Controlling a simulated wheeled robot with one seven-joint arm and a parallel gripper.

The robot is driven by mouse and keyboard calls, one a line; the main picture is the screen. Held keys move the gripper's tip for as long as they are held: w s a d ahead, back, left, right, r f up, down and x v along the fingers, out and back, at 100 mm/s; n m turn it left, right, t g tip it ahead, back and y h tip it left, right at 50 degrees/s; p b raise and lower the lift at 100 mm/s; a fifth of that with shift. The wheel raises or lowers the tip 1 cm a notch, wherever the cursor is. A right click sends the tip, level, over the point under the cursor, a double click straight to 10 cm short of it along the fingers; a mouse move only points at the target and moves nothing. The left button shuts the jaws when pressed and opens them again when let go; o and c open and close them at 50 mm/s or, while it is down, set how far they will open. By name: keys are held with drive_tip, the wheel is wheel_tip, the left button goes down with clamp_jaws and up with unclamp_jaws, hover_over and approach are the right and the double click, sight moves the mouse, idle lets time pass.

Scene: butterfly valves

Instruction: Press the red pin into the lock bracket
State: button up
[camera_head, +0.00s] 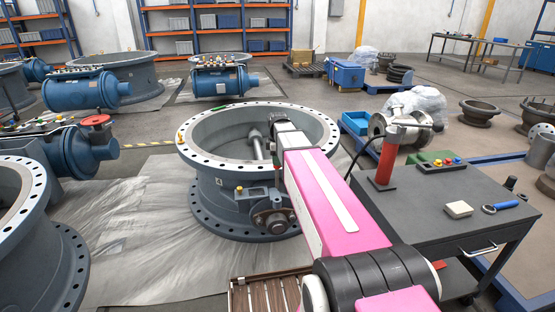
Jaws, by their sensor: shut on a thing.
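My pink arm (335,205) reaches forward over the near side of a large grey butterfly valve (215,190). Its far joint (285,128) is above the valve's open ring. My gripper does not show; the arm seems to hide it. A round shaft flange (273,218) with small fittings sits low on the valve's near side, partly behind my arm. I cannot make out the lock bracket or the red pin there. The arm covers part of that area.
A dark cart (425,205) on the right carries an upright red cylinder (386,158), a button box (440,165), a pale block (459,209) and a blue-handled tool (502,207). A slatted wooden stand (265,293) is in front. Sheeted floor (150,225) lies clear to the left.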

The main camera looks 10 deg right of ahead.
sight(278, 169)
drive_tip(key=shift+f, duration=2.85)
wheel_tip(278, 169, down, 12)
drive_tip(key=shift+f, duration=0.2)
idle(4.3)
